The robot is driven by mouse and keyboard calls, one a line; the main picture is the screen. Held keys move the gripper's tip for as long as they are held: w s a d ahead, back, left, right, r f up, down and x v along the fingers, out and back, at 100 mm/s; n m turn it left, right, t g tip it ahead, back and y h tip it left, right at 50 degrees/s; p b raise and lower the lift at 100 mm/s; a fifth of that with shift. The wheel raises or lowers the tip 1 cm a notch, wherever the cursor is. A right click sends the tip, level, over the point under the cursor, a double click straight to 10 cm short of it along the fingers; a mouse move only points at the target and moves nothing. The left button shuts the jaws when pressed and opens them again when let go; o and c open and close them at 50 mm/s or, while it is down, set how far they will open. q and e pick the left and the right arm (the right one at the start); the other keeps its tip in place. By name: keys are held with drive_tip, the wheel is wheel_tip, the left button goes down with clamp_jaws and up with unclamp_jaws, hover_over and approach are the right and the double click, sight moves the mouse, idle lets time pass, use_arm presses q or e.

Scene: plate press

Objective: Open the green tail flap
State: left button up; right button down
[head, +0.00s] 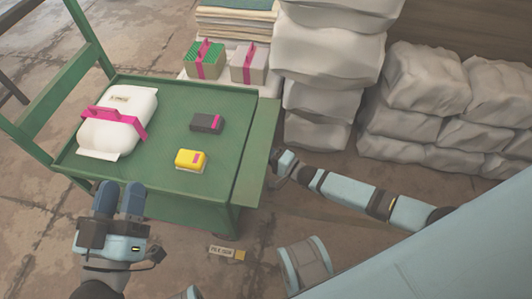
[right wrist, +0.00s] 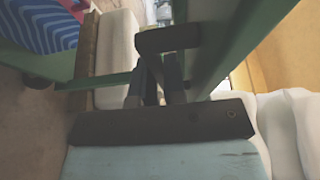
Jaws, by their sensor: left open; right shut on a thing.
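The green tail flap (head: 258,150) runs along the right edge of the green cart (head: 172,150) in the head view; its exact tilt is hard to tell. My right gripper (head: 284,162) is at the flap's outer side. My left gripper (head: 119,198) is open and empty, in front of the cart's near left corner.
On the cart lie a white sack with a pink strap (head: 118,120), a dark box (head: 207,123) and a yellow box (head: 191,161). Strapped boxes (head: 205,60) stand behind. Grey sacks (head: 325,60) are stacked at the right. A small tag (head: 222,251) lies on the floor.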

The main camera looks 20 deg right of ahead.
drive_tip(key=shift+r+p, duration=0.25)
drive_tip(key=shift+p, duration=0.1)
drive_tip(key=p, duration=0.1)
drive_tip(key=r+p, duration=0.1)
drive_tip(key=shift+s+d+n+g+h+p, duration=0.1)
drive_tip(key=shift+d+n+g+h+p, duration=0.05)
drive_tip(key=shift+n+g+h+p, duration=0.2)
drive_tip(key=p, duration=0.2)
drive_tip(key=g+h+p, duration=0.1)
drive_tip(key=p, duration=0.1)
drive_tip(key=shift+s+d+r+n+g, duration=0.15)
drive_tip(key=shift+r+n+g, duration=0.1)
drive_tip(key=shift+r, duration=0.15)
drive_tip(key=shift+f, duration=0.15)
use_arm(q)
drive_tip(key=s+a+f+g+y, duration=0.1)
drive_tip(key=a+f+g+y, duration=0.1)
drive_tip(key=f, duration=0.4)
drive_tip(key=s+a+f+g+y, duration=0.1)
drive_tip(key=a+f+g+y, duration=0.1)
drive_tip(key=f, duration=0.4)
drive_tip(key=shift+a+g+y, duration=0.4)
drive_tip(key=shift+a+g, duration=0.25)
drive_tip(key=shift+g, duration=0.55)
drive_tip(key=shift+s+f, duration=0.1)
